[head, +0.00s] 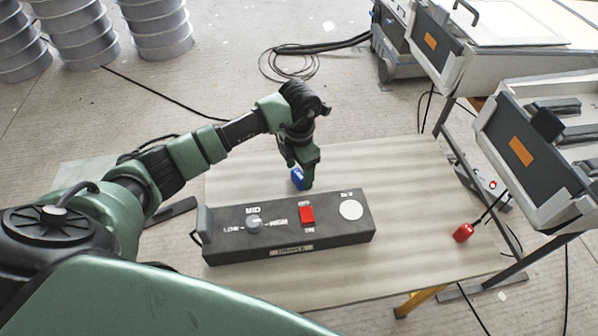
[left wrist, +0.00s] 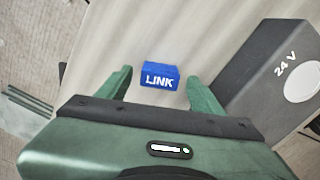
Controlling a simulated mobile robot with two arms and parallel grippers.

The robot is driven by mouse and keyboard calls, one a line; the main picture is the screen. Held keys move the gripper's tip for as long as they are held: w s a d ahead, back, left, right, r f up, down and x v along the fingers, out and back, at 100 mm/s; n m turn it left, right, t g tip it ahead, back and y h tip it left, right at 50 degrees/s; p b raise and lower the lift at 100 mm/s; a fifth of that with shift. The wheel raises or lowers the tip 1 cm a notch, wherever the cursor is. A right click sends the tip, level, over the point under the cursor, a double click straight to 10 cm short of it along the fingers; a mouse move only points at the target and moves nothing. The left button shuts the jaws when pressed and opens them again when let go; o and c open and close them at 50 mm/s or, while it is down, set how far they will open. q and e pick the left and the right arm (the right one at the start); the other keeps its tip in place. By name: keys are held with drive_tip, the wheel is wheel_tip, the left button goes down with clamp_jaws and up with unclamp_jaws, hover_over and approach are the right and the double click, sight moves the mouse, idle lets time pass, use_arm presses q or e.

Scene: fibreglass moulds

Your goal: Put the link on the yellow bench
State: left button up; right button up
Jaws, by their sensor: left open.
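The link is a small blue block with white "LINK" lettering in the left wrist view (left wrist: 159,76). It also shows in the head view (head: 297,178), partly hidden by my left gripper (head: 302,177). My left gripper is open, with its two green fingers on either side of the link and a gap at each side in the left wrist view (left wrist: 160,88). Below it is a pale bench top (head: 400,185) with a yellow leg (head: 415,302). I cannot tell whether the link rests on the top. My right gripper is not in view.
A dark control box (head: 285,225) with a knob, red switch and "24 V" marking stands just in front of the gripper. A red object (head: 463,233) is at the right. Grey-white machines (head: 530,150) border the right side. The far right of the top is mostly clear.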

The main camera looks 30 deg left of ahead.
sight(299, 175)
use_arm(q)
wheel_tip(299, 175, up, 11)
drive_tip(key=b, duration=0.1)
idle(0.7)
